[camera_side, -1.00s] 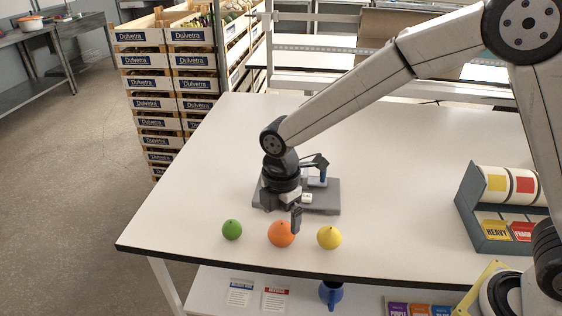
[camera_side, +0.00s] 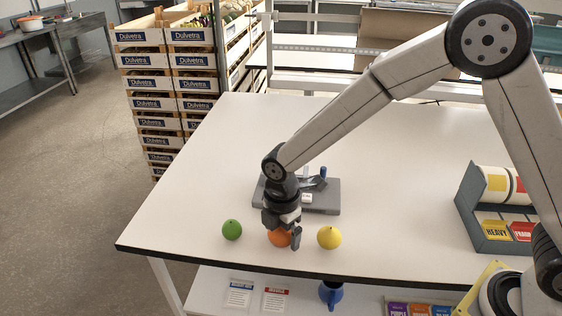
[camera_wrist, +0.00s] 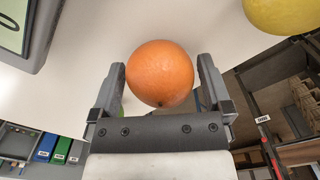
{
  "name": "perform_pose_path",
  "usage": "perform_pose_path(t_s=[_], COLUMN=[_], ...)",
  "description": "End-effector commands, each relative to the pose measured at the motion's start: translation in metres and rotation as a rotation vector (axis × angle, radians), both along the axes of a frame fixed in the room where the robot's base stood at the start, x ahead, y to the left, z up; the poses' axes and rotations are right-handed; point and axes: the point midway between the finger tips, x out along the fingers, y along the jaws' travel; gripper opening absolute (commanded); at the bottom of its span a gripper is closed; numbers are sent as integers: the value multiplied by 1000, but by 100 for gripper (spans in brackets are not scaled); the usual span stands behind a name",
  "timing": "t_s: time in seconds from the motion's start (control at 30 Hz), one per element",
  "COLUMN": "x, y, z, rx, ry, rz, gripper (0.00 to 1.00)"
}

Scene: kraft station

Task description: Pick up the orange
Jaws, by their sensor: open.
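The orange (camera_side: 277,238) sits on the white table between a green fruit (camera_side: 232,229) on its left and a yellow fruit (camera_side: 329,237) on its right. My gripper (camera_side: 283,232) is right above and around it, hiding much of its top in the side view. In the wrist view the orange (camera_wrist: 160,74) shows between the two open fingers of my gripper (camera_wrist: 160,80). The left finger is very close to it and a small gap shows at the right finger; I cannot tell whether either touches. The yellow fruit (camera_wrist: 285,12) shows at the top right.
A grey scale-like device (camera_side: 322,197) stands just behind my gripper. A grey rack with label rolls and cards (camera_side: 487,215) stands at the right of the table. The table's front edge (camera_side: 220,262) is close in front of the fruit. The table's left part is clear.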

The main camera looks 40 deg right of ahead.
Motion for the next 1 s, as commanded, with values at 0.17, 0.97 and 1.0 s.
perform_pose_path(t_s=[0.17,0.97,1.0], x=[0,1,1], y=[0,0,1], z=[0,13,17], rx=[0,1,2], ry=[0,-2,-3], rz=[0,0,0], gripper=[100,22,22])
